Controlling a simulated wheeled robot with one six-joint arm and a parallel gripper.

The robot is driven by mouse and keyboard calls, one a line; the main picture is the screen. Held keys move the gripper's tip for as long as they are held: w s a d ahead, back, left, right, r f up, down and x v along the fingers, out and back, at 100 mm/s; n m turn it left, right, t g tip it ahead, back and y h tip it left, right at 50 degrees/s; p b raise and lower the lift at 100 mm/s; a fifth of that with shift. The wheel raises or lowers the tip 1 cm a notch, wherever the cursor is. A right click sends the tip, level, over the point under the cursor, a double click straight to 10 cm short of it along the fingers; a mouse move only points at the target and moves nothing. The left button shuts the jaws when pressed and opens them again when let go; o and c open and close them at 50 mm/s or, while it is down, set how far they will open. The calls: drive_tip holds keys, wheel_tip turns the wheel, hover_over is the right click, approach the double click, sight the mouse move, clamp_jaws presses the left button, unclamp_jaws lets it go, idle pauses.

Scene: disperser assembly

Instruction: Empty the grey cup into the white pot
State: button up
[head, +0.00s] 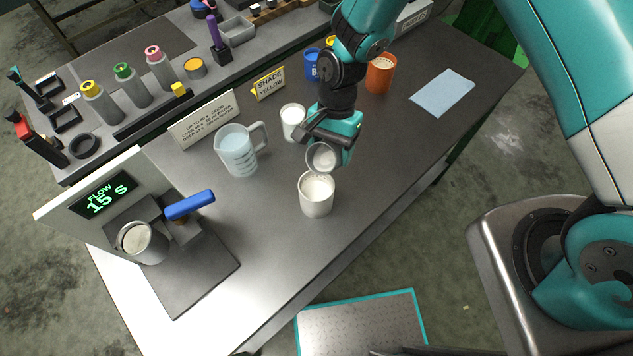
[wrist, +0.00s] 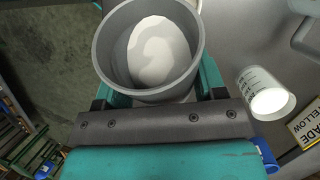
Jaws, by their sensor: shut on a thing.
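My gripper (head: 328,146) is shut on the grey cup (head: 321,161) and holds it just above the white pot (head: 316,205). The cup is tilted, with its mouth towards the pot. In the wrist view the grey cup (wrist: 112,62) fills the space between the fingers, and white material still lies inside it. The white pot stands upright on the table, and white contents show inside its rim. Most of the pot is hidden behind the cup in the wrist view.
A measuring jug (head: 238,150) and a white cup (head: 292,120) stand left of the pot. A device with a "FLOW 15 S" display (head: 104,195) holds another cup (head: 143,243). The table right of the pot is clear.

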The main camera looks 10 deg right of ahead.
drive_tip(key=shift+f+t+h+b, duration=0.35)
drive_tip(key=shift+f+t+h, duration=0.1)
drive_tip(key=shift+t+h, duration=0.55)
idle(1.6)
drive_tip(key=shift+s+a+r+t+h, duration=0.15)
drive_tip(key=shift+r+t+h, duration=0.35)
drive_tip(key=shift+t, duration=0.3)
idle(2.1)
drive_tip(key=shift+f+t+h+b, duration=0.35)
drive_tip(key=shift+t+h+b, duration=0.15)
drive_tip(key=shift+t, duration=0.1)
idle(1.9)
